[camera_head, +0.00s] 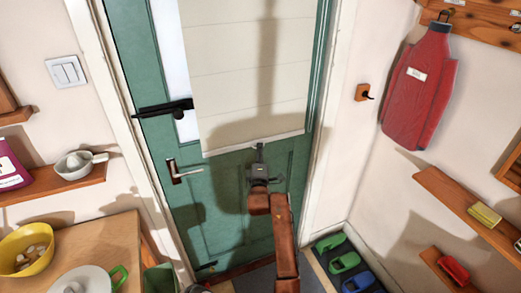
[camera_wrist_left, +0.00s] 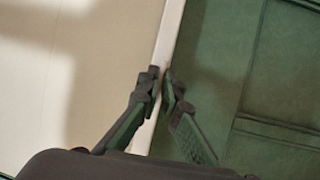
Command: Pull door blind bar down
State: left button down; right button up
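The cream door blind (camera_head: 245,75) hangs over the upper part of the green door (camera_head: 215,215), with glass showing along its left side. Its pale bottom bar (camera_head: 225,149) lies slightly tilted across the door, above the lower panels. My left gripper (camera_head: 259,147) is at the bar, right of its middle. In the left wrist view, the fingertips of my left gripper (camera_wrist_left: 162,74) are close together with the white bar (camera_wrist_left: 168,35) between them, one on the blind side and one on the door side. My right gripper is not in view.
A door handle (camera_head: 182,174) and a black latch (camera_head: 165,108) are on the door's left side. A table with a yellow bowl (camera_head: 27,248) stands at lower left. A red hot-water bottle (camera_head: 420,88) hangs on the right wall, above shelves. Green and blue shoes (camera_head: 344,262) lie at lower right.

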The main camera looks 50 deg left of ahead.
pick_arm(q)
jog(key=c, duration=2.2)
grip_release()
jog(key=shift+w+f, duration=0.1)
jog(key=shift+f, duration=0.25)
jog(key=shift+o, duration=0.2)
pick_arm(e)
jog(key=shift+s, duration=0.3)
pick_arm(q)
jog(key=shift+r, duration=0.1)
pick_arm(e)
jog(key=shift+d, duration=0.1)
pick_arm(q)
notch_tip(320, 180, up, 10)
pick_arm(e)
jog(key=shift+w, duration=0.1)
pick_arm(q)
jog(key=p, duration=0.3)
send_near(260, 122)
jog(key=shift+v, duration=1.95)
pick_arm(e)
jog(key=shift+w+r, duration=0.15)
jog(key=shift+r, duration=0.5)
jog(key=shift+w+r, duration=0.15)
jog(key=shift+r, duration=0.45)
